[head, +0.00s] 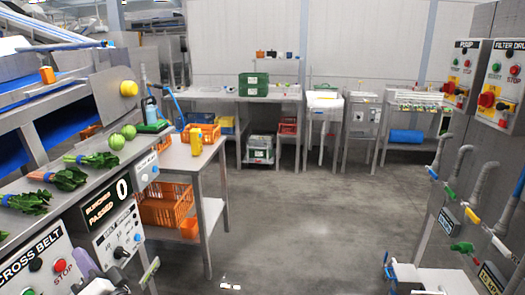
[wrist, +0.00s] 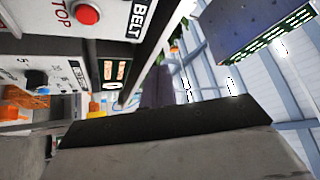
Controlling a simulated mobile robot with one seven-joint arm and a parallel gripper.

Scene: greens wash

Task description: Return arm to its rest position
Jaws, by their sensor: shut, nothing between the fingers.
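My gripper (wrist: 165,118) fills the lower part of the wrist view as a dark bar across a grey body. It is shut and nothing shows held in it. The wrist view is strongly tilted, with a control panel (wrist: 75,45) with a red stop button at upper left. In the head view, pale grey parts at the bottom left edge, in front of the cross belt panel (head: 40,262), look like my arm. I cannot make out the fingertips there.
Leafy bunches (head: 68,178) and green round heads (head: 117,141) lie on the steel ledge at left. Pipes and valves (head: 447,190) stand at right. The middle floor (head: 300,215) is clear.

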